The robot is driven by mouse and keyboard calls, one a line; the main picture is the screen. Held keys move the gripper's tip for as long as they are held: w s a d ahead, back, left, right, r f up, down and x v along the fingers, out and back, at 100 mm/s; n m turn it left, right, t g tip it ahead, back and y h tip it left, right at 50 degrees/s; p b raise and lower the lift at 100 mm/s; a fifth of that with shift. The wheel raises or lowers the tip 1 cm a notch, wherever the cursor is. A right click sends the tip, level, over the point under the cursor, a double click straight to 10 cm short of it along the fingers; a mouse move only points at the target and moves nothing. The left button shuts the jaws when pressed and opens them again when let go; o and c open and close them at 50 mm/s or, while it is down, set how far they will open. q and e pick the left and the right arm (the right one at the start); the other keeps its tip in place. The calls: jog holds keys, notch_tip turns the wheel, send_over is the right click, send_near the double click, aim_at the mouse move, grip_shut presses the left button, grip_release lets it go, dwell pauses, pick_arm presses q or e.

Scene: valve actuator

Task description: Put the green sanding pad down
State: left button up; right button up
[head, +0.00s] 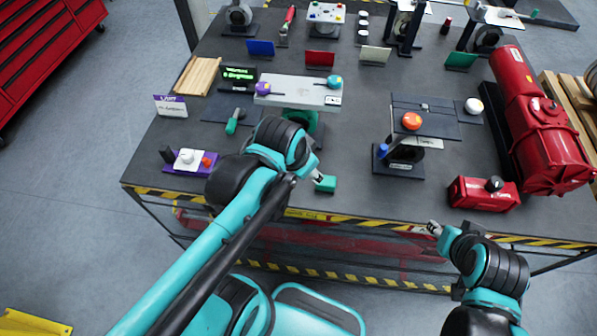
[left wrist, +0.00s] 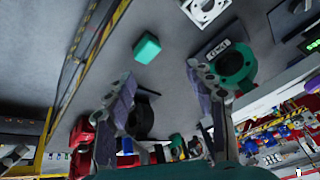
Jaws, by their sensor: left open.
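The green sanding pad (head: 327,184) is a small green block lying on the grey table top near its front edge. It also shows in the left wrist view (left wrist: 147,47), beyond my fingertips and apart from them. My left gripper (head: 316,177) is just left of the pad in the head view. In the left wrist view my left gripper (left wrist: 160,80) has its two fingers spread wide with nothing held between them. My right gripper (head: 434,228) is at the front edge of the table, too small to read its fingers.
A green-based stand with a grey plate (head: 298,91) is behind my left arm. A black stand with an orange knob (head: 411,121) is to the right. A red box (head: 483,194) and a large red actuator (head: 545,135) fill the right side. Bare table surrounds the pad.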

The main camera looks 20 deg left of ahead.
pick_arm(q)
jog(key=s+n+t, duration=0.1)
jog(key=n, duration=0.1)
jog(key=s+a+n+t, duration=0.1)
jog(key=n, duration=0.1)
jog(key=shift+s+f, duration=0.1)
jog(key=shift+s, duration=0.1)
notch_tip(320, 180, down, 5)
jog(key=b, duration=0.5)
jog(key=shift+f, duration=0.2)
jog(key=shift+o, duration=0.4)
